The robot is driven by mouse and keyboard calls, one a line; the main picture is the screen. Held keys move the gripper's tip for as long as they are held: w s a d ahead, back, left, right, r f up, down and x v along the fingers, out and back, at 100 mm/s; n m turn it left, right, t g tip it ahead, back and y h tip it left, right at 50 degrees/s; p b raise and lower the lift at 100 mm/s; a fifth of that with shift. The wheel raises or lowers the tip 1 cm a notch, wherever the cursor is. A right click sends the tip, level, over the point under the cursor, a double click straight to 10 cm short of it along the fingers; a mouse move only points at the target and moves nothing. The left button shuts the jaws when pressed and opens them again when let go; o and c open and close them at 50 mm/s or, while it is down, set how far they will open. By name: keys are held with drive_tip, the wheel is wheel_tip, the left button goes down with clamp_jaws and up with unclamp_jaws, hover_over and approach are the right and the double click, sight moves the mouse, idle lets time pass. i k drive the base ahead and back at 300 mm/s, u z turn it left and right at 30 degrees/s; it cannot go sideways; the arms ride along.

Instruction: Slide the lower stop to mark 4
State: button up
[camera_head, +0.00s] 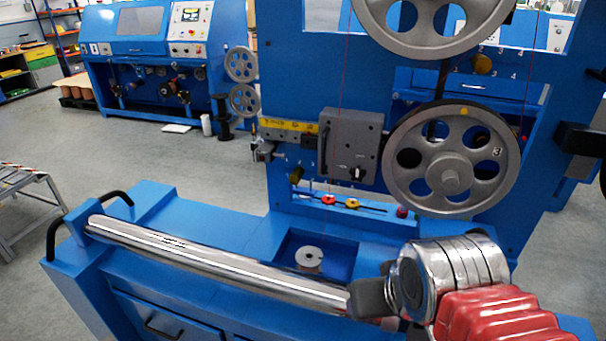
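A brass-coloured knob (296,174) shows low on the blue upright panel, left of and below the grey control box. A second brass knob (481,64) sits higher, beside the upper pulley, with small digits 3 and 4 to its right. I take the lower knob for the lower stop. The marks beside it are too small to read, so its mark cannot be told. Nothing of mine touches either knob. A chrome joint with a red ribbed sleeve (500,318), which looks like part of my arm, fills the lower right. I cannot make out my gripper's fingertips.
A large grey spoked pulley (450,180) stands right of the grey control box (352,145). Red and yellow pieces (340,201) sit on a dark bar below. A long chrome bar (220,262) crosses the front of the blue bench.

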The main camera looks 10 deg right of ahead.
sight(295, 177)
drive_tip(key=k, duration=1.35)
drive_tip(key=u, duration=0.3)
drive_tip(key=i, duration=0.45)
drive_tip(key=u, duration=0.7)
drive_tip(key=i, duration=1.05)
drive_tip(key=z, duration=0.05)
